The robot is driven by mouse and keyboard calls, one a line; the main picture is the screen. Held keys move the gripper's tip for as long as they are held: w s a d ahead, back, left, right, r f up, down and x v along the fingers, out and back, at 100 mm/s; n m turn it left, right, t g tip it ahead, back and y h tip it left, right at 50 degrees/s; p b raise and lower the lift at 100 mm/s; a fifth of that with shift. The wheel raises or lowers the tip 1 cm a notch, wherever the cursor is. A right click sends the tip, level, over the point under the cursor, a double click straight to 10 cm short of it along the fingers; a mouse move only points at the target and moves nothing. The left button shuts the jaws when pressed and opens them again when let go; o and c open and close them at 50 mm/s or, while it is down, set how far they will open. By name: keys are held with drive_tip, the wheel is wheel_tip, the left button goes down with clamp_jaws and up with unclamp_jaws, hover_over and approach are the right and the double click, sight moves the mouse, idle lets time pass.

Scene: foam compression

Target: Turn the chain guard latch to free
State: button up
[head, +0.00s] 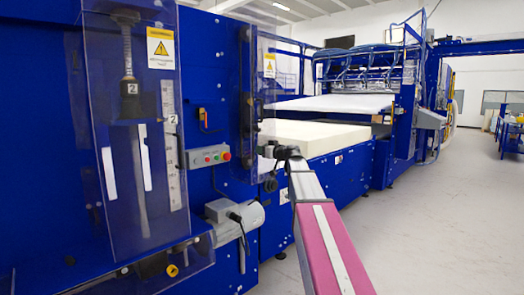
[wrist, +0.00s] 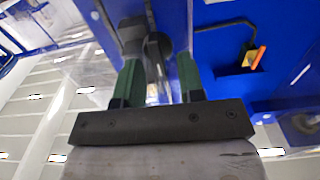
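A small orange-and-black lever or handle (head: 203,120) is fixed to the blue panel between the two clear guards. It also shows in the wrist view (wrist: 255,58), to the right of my fingers. I cannot tell for sure whether it is the chain guard latch; no label is readable. My gripper (head: 272,153) is at the right clear guard (head: 246,90), right of the lever. In the wrist view my gripper (wrist: 157,75) has its two green fingers apart. A dark rod and round part (wrist: 155,45) show between and beyond them; contact cannot be told.
A left clear guard (head: 120,200) covers a spindle and scale. A grey button box (head: 208,156) and a grey motor (head: 235,213) sit on the blue machine. A cream foam block (head: 320,138) lies behind my gripper. The floor (head: 420,235) at right is clear.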

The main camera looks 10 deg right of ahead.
drive_tip(key=shift+w+a, duration=0.2)
drive_tip(key=shift+w, duration=0.05)
drive_tip(key=c, duration=0.6)
drive_tip(key=shift+m, duration=0.4)
drive_tip(key=shift+w+d+f+m, duration=0.15)
drive_tip(key=shift+d+f+m, duration=0.1)
drive_tip(key=shift+m, duration=2.6)
drive_tip(key=shift+w+d+f+m, duration=0.1)
drive_tip(key=shift+f+m, duration=0.15)
drive_tip(key=shift+m, duration=2.65)
drive_tip(key=shift+w+d+f+m, duration=0.15)
drive_tip(key=shift+d+f+m, duration=0.1)
drive_tip(key=shift+m, duration=2.6)
